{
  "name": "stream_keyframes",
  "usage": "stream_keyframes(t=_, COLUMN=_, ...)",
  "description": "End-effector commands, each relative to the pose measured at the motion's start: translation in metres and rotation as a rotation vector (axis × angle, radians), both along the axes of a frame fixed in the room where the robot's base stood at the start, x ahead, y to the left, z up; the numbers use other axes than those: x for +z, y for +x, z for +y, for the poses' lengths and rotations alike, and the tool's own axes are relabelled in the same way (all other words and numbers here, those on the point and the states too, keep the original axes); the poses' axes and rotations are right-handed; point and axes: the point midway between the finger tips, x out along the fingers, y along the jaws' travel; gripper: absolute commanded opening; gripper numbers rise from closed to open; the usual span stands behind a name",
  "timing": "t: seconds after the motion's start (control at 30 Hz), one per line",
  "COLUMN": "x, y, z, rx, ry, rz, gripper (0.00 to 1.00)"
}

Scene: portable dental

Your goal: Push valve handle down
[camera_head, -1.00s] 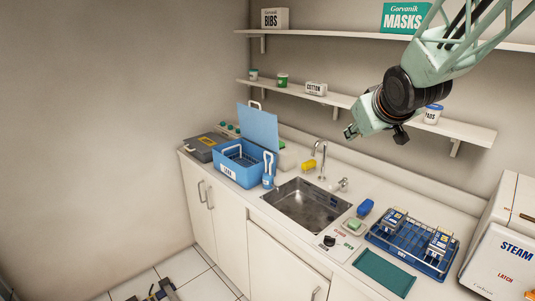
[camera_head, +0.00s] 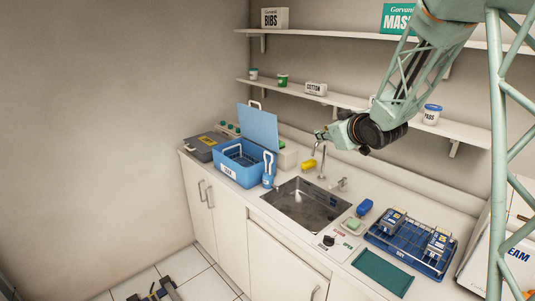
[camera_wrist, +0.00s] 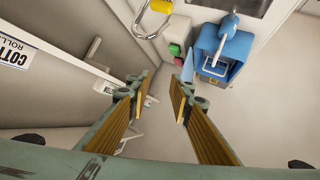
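A metal tap (camera_head: 322,160) stands behind the steel sink in the head view. A small metal lever fitting (camera_head: 342,184) is just right of it, and a black knob (camera_head: 329,240) sits on a labelled plate in front of the sink. I cannot tell for sure which is the valve handle. My gripper (camera_head: 322,136) is in the air near the top of the tap, apart from the lever and the knob. In the wrist view its fingers (camera_wrist: 162,80) are spread with an empty gap between them.
The sink (camera_head: 304,205) is empty. A blue box (camera_head: 236,165) with a raised lid stands left of it. A shelf (camera_head: 350,103) runs behind my arm.

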Motion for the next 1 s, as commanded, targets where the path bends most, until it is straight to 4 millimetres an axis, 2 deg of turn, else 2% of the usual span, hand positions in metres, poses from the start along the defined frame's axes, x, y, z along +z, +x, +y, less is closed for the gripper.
stream_keyframes(t=0.2, x=-0.022, y=0.024, z=0.018, rx=0.063, ry=0.026, rz=-0.040, gripper=0.20)
stream_keyframes(t=0.5, x=-0.051, y=0.047, z=0.042, rx=0.150, ry=0.071, rz=-0.097, gripper=0.20)
stream_keyframes(t=1.0, x=-0.105, y=0.066, z=0.082, rx=0.292, ry=0.171, rz=-0.182, gripper=0.20)
